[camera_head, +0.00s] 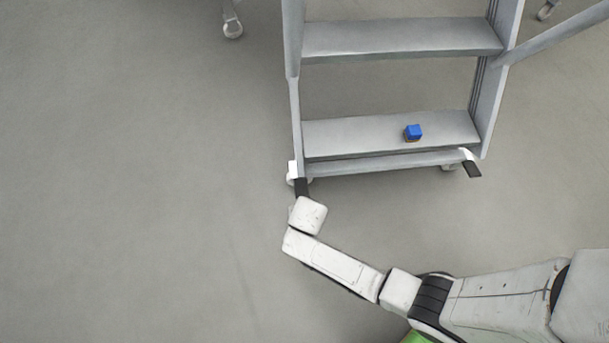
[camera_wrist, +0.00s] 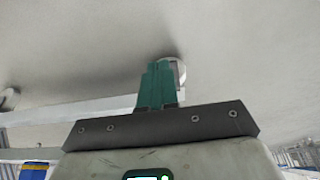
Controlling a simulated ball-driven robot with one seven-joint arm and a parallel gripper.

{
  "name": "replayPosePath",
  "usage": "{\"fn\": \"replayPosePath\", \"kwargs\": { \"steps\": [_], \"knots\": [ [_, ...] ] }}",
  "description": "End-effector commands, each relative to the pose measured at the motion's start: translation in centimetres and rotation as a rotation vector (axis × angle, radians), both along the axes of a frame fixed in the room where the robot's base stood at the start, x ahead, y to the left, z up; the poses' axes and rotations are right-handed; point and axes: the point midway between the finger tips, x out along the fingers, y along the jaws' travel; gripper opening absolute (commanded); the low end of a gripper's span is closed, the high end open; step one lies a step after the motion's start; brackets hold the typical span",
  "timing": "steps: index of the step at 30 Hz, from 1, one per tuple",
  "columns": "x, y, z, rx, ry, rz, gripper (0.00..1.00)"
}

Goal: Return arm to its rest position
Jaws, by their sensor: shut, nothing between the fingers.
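My gripper (camera_wrist: 158,84) shows in the wrist view as two green fingers closed together, with nothing between them. In the head view my white arm reaches in from the lower right and bends up to the left. Its end (camera_head: 301,187) is by the lower left corner of a grey step ladder (camera_head: 390,137). I cannot tell whether it touches the ladder. The fingertips are hard to make out in the head view.
A caster (camera_head: 232,27) stands at the top left. Open grey floor (camera_head: 130,180) fills the left side. A green thing (camera_head: 417,338) shows at the bottom edge, partly hidden by my arm.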

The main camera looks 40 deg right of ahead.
Motion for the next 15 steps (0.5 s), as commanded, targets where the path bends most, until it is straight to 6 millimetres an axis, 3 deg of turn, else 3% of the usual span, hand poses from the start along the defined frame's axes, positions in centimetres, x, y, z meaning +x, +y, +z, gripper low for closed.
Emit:
{"fn": "replayPosePath", "kwargs": {
  "steps": [12,15],
  "knots": [
    [-0.01,0.02,-0.02,0.000,0.000,0.000,0.00],
    [-0.32,-0.47,0.91,-0.003,0.011,0.012,0.00]
  ]
}}
